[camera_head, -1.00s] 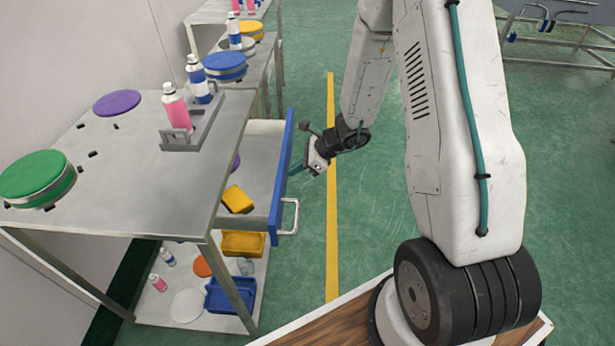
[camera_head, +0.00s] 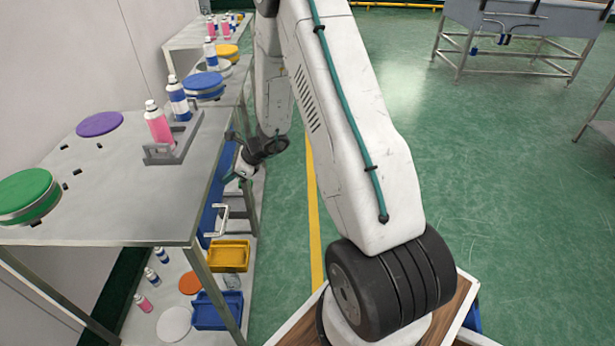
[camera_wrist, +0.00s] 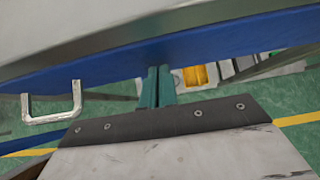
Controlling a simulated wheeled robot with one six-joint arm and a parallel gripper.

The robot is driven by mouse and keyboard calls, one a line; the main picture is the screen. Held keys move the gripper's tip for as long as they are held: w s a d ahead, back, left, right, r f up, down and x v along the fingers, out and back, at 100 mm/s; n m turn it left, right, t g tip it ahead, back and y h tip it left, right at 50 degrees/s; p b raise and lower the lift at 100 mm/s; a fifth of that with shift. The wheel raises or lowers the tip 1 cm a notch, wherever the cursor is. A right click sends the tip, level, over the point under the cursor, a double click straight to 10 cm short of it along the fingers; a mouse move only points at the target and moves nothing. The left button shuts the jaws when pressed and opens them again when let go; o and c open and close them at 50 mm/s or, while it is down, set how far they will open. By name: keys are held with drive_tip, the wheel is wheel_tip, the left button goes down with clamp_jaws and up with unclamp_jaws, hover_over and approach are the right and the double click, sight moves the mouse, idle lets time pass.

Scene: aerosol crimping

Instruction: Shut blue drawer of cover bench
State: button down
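The cover bench (camera_head: 120,210) stands at the left. Its blue drawer (camera_head: 212,190) shows as a blue front under the bench's right edge, with a metal handle (camera_head: 217,222). No open drawer inside shows, and the front looks flush or nearly so. In the wrist view the blue front (camera_wrist: 230,40) runs along the grey bench edge, with the handle (camera_wrist: 52,105) at left. My gripper (camera_head: 236,176) is beside the drawer front. Its teal fingers (camera_wrist: 157,84) are together and empty, their tips at the blue front; whether they touch it I cannot tell.
Green (camera_head: 28,194), purple (camera_head: 99,123) and blue (camera_head: 203,84) round lids and a grey holder with spray cans (camera_head: 160,128) are on the bench tops. A yellow bin (camera_head: 229,257) and a blue bin (camera_head: 215,312) sit below.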

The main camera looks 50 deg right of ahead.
drive_tip(key=shift+w+a+r, duration=0.15)
drive_tip(key=shift+w+a, duration=0.1)
drive_tip(key=shift+a, duration=0.05)
drive_tip(key=s+d+r, duration=0.7)
drive_tip(key=s+d, duration=0.1)
drive_tip(key=s+a+r+n+g+h, duration=0.1)
drive_tip(key=s+a+r+n+h, duration=0.1)
drive_tip(key=s+a+r+n, duration=0.3)
drive_tip(key=s+a+r+n+g+h, duration=0.2)
drive_tip(key=s+a+r+n, duration=0.4)
drive_tip(key=s+r+n, duration=0.5)
drive_tip(key=s+a+r+n+g+h, duration=0.2)
drive_tip(key=s+a+r+n, duration=0.3)
drive_tip(key=s+r+n, duration=0.3)
drive_tip(key=s+n, duration=0.3)
drive_tip(key=s, duration=0.3)
drive_tip(key=shift+s+a+r, duration=0.2)
drive_tip(key=shift+s+a, duration=0.15)
